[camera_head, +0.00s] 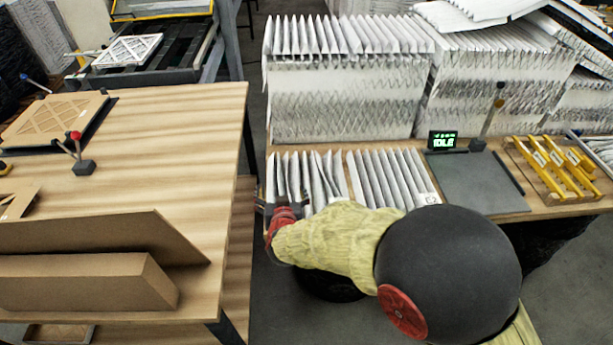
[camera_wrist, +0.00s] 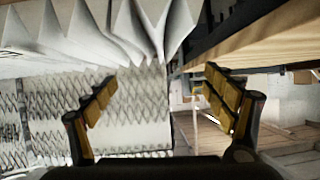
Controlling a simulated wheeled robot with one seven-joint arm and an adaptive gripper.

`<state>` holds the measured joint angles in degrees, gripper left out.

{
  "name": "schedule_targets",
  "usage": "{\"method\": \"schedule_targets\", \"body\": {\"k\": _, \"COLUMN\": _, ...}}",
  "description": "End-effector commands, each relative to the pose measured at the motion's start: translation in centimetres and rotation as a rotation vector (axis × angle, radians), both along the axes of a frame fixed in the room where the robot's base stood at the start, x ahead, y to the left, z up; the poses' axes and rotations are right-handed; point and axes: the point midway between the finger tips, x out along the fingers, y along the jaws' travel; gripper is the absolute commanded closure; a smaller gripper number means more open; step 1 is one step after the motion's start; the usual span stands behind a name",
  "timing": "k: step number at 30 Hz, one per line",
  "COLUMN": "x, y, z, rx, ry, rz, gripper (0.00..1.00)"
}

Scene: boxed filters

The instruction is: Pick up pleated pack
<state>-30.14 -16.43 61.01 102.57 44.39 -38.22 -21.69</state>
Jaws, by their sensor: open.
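A white pleated pack (camera_head: 312,180) stands with its pleats up on the near edge of the back bench. A second pleated pack (camera_head: 388,175) stands just right of it. My gripper (camera_head: 264,203) is at the left end of the first pack, partly hidden by my own wrist. In the wrist view my gripper (camera_wrist: 160,78) is open, with yellow-padded fingers spread apart. White pleats (camera_wrist: 145,28) show above and beyond the fingertips; nothing is visibly held between them. Whether a finger touches the pack I cannot tell.
Large pleated stacks (camera_head: 345,95) stand behind the packs.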

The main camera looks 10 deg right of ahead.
Motion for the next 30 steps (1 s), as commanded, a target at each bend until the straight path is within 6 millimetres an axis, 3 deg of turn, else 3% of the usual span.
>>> {"method": "schedule_targets", "body": {"k": 7, "x": 0.3, "y": -0.4, "z": -1.9, "rx": -0.049, "ry": -0.04, "rz": -0.043, "gripper": 0.11}}
{"method": "schedule_targets", "body": {"k": 24, "x": 6.2, "y": -0.4, "z": -5.0, "rx": -0.048, "ry": -0.04, "rz": -0.042, "gripper": 0.11}}
{"method": "schedule_targets", "body": {"k": 30, "x": 6.9, "y": -0.4, "z": -5.0, "rx": -0.048, "ry": -0.041, "rz": -0.041, "gripper": 0.11}}
